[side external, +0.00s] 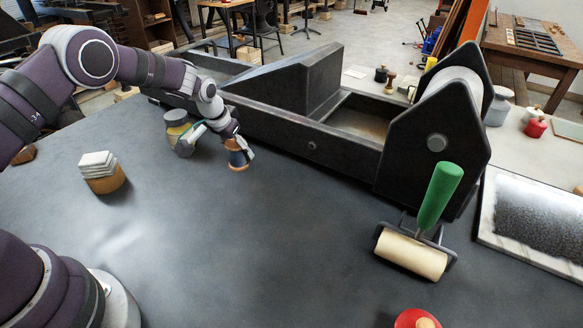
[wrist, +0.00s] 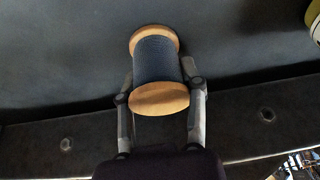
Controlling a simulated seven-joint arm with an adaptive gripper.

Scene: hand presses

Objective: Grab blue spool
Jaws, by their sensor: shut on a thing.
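The blue spool (wrist: 157,60) has dark blue thread wound between two pale wooden ends. My gripper (wrist: 160,85) is shut on it, with one finger on each side in the wrist view. In the side external view the blue spool (side external: 238,156) is upright or slightly tilted at my gripper (side external: 236,146), in front of the dark press. I cannot tell whether the spool's lower end touches the table.
A jar (side external: 179,130) stands just left of my gripper. The long dark press (side external: 300,135) runs behind it. A stack of white pieces on a wooden block (side external: 103,178) is at left. A green-handled roller (side external: 412,250) lies at right. The middle table is clear.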

